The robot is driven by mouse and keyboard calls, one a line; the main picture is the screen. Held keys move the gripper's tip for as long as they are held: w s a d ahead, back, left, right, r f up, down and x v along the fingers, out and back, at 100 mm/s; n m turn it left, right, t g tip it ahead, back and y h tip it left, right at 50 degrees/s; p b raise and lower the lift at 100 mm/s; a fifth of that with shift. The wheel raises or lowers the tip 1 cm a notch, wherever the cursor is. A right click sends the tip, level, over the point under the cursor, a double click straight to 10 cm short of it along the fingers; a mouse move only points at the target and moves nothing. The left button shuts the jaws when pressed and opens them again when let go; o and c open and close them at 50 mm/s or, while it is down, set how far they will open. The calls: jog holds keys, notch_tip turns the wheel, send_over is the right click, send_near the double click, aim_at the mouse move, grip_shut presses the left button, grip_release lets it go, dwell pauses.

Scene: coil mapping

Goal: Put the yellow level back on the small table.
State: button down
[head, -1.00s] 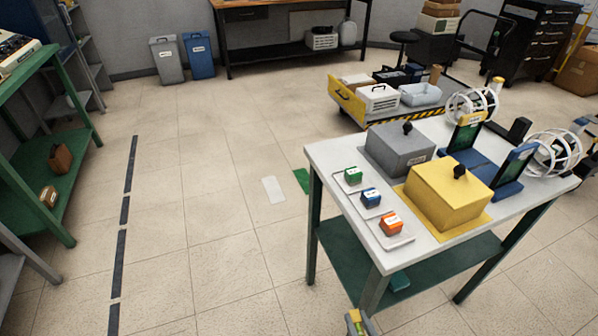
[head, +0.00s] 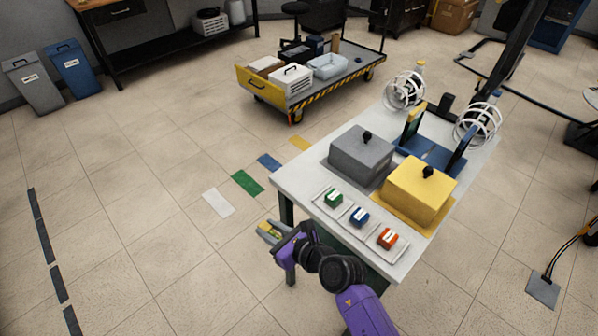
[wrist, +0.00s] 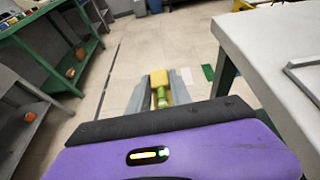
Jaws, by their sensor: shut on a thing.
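My gripper (head: 268,231) is shut on the yellow level (head: 265,227). It is held beside the small table's left edge, apart from the tabletop. In the wrist view the level (wrist: 158,79) shows its yellow end and a green part between the two grey fingers (wrist: 160,93). The small table (head: 297,181) has a white top and dark green legs. Its edge also shows at the right of the wrist view (wrist: 262,35). How high the level is relative to the tabletop is hard to tell.
On the table stand a grey box (head: 360,155), a yellow box (head: 418,190), a tray (head: 322,204) with green, blue and orange blocks, blue stands and white wire cages (head: 405,91). A yellow cart (head: 290,103) stands behind. Floor left of the table is clear, with coloured patches (head: 247,183).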

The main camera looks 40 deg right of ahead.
jog(key=w+d+r, duration=0.4)
jog(key=w+r, duration=0.2)
jog(key=r, duration=0.1)
notch_tip(320, 180, up, 18)
jog(key=b, duration=0.4)
send_over(297, 168)
jog(key=shift+m+h, duration=0.3)
notch_tip(297, 168, down, 20)
jog(key=shift+r+b, duration=0.25)
jog(key=shift+b, duration=0.1)
jog(key=shift+f, duration=0.2)
jog(key=c, duration=1.2)
grip_release()
jog(key=shift+o, duration=0.2)
